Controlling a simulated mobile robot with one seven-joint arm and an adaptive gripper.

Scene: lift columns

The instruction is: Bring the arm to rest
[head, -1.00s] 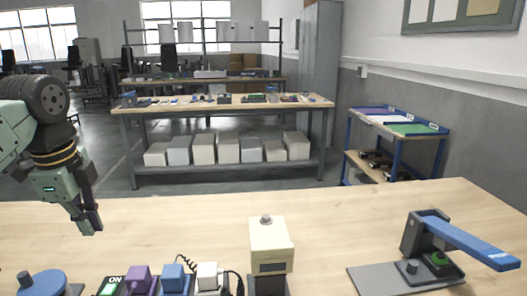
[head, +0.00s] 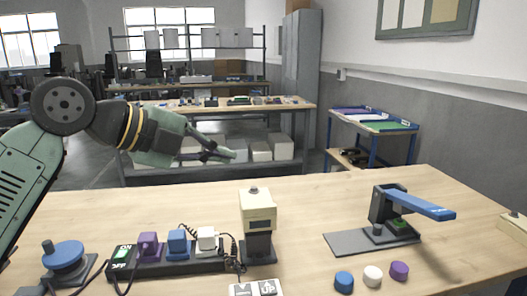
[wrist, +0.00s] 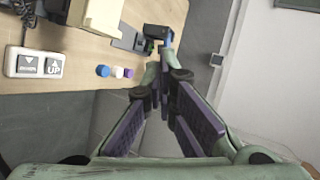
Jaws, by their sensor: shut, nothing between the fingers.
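My green arm with black joints enters from the left in the head view. My gripper (head: 226,156) is shut and empty, held in the air above the far edge of the table and pointing right. In the wrist view my gripper (wrist: 165,58) shows its fingers together, with nothing between them. The wooden table (head: 330,195) lies below it, and the fingers touch nothing there that I can see.
On the table stand a power strip (head: 175,268) with coloured plugs, a beige column unit (head: 257,215), a blue-handled press (head: 415,205), several coloured caps (head: 372,276), an up/down switch box (head: 257,288) and a blue knob (head: 63,256). The table's back middle is clear.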

